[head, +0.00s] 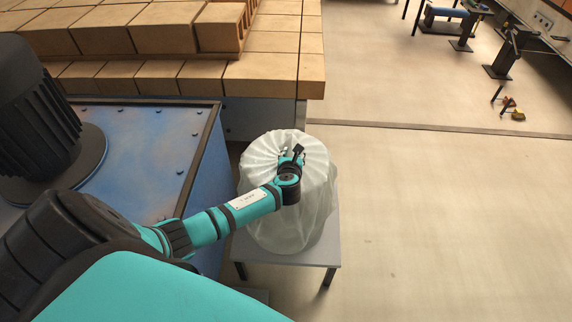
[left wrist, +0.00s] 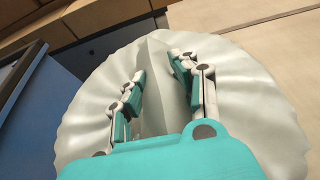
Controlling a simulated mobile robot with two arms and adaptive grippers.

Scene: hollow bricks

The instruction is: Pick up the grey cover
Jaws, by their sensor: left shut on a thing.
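The grey cover (head: 285,225) is a pale, pleated cloth draped over a rounded, drum-like form on a small table (head: 327,250). What is under it is hidden. My left gripper (head: 291,158) is at the top of the cover, near its middle. In the left wrist view the two fingers of my left gripper (left wrist: 157,68) stand on either side of a raised fold of the cover (left wrist: 255,95), shut on it. The cover still hangs down around the sides. My right gripper is not in view.
A blue metal casing (head: 150,150) with a dark motor-like part stands close on the left. Stacked tan bricks (head: 160,30) fill the back left. The floor (head: 450,210) to the right is open, with stands and tools far off at the top right.

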